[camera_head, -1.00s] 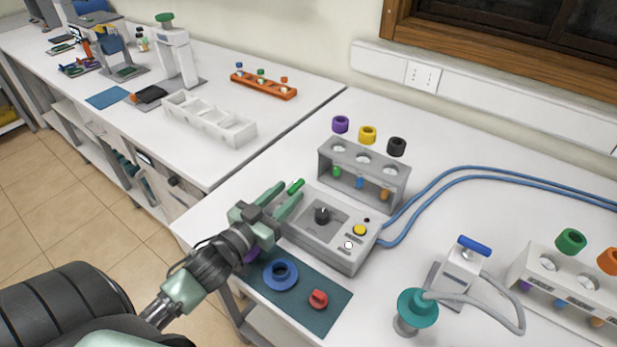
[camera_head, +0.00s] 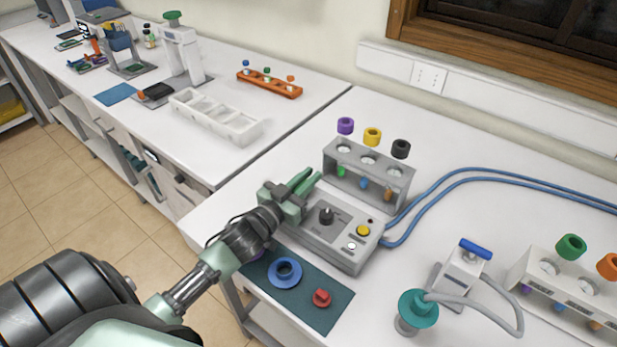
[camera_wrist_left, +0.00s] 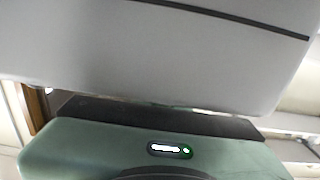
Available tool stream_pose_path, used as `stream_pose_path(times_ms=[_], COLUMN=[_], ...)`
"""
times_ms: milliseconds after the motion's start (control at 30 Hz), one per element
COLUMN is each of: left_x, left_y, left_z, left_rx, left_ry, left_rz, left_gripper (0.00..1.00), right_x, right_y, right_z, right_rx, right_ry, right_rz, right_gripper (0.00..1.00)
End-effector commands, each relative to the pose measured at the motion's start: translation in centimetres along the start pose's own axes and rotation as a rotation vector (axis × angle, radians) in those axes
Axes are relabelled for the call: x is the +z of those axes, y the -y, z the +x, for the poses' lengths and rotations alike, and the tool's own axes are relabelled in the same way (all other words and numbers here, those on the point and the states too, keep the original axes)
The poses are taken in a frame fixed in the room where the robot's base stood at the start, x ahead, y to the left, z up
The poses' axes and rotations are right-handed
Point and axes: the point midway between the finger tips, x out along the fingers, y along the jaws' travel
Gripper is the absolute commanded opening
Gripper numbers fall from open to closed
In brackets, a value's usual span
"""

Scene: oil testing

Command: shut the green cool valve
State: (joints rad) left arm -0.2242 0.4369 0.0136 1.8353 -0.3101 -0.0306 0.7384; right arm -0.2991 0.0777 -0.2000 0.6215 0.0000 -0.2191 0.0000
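The grey control box (camera_head: 318,232) has a black knob, a yellow button and a white button on top. My left gripper (camera_head: 306,182) reaches over the box's back left corner, where the green cool valve's handle was seen. The valve cannot be told apart from my green fingers now, so whether they touch or grip it is unclear. In the left wrist view a pale grey surface fills the upper part, very close, with my green gripper housing below it; neither fingertips nor valve can be made out. My right gripper is out of view.
Blue hoses (camera_head: 455,180) run right from the box. A dark green mat (camera_head: 318,313) with blue and red parts lies in front. A white pump (camera_head: 462,268) stands right.

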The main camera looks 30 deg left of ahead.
Motion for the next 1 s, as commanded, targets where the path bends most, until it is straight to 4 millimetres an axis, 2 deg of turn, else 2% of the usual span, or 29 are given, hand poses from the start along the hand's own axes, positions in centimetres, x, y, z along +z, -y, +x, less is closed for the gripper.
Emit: stream_pose_path(times_ms=[467, 767, 1000], left_x=[-0.1, 0.0, 0.3], left_y=[-0.1, -0.6, -1.2], left_z=[0.0, -0.1, -0.3], left_rx=[0.076, 0.302, 0.528], left_ry=[0.0, 0.001, 0.0], left_rz=[0.005, 0.01, 0.01], left_gripper=[0.0, 0.0, 0.0], right_x=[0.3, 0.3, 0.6], right_y=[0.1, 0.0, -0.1], right_z=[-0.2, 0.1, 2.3], right_rx=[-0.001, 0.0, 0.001], right_ry=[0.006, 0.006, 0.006], right_rz=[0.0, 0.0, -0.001], right_gripper=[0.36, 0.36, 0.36])
